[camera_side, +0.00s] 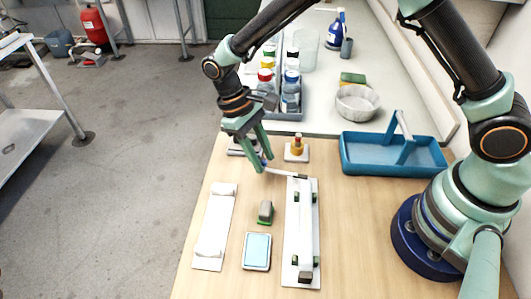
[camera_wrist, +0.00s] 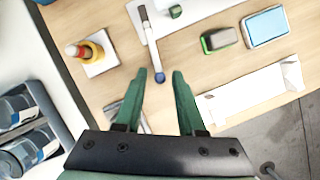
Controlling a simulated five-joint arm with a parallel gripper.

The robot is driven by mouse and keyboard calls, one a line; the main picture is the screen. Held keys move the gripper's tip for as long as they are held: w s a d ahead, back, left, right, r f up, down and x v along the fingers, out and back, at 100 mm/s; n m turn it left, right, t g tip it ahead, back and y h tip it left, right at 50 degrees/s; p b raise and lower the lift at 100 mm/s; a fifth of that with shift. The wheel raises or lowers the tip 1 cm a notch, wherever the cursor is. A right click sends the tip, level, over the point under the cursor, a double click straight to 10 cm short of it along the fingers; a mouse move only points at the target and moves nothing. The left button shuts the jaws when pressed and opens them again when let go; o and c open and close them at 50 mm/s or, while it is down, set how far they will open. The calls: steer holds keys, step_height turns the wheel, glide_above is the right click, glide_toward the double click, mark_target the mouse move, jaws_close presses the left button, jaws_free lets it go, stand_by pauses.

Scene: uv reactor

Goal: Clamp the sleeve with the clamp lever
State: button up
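The clamp lever (camera_side: 285,173) is a thin white bar with a dark part and a blue knob (camera_wrist: 160,77). It sticks out to the left from the far end of a long white plate (camera_side: 290,262). A long white piece (camera_side: 306,225), seemingly the sleeve, lies along this plate between small green clips; in the wrist view only part of the plate (camera_wrist: 190,14) shows. My gripper (camera_side: 265,164) is open at the lever's free end. In the wrist view, the knob appears between the open fingertips (camera_wrist: 159,74); I cannot tell whether either finger touches it.
An empty white holder (camera_side: 214,228) lies left. A green-and-dark block (camera_side: 265,212) and a pale-blue pad (camera_side: 257,251) lie between holder and plate. A ringed peg on a white base (camera_side: 297,149) stands behind the lever. A blue tray (camera_side: 365,168) and bottles (camera_side: 290,92) stand farther back.

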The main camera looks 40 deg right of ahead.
stand_by(0.3)
steer(key=v, duration=1.2)
steer(key=s+d+m+t+y, duration=0.2)
steer(key=s+m+t, duration=0.25)
steer(key=m, duration=0.45)
steer(key=shift+g, duration=0.25)
step_height(320, 180, down, 12)
steer(key=shift+s+r, duration=0.1)
steer(key=shift+r, duration=0.15)
steer(key=shift+c, duration=0.4)
jaws_close()
stand_by(0.9)
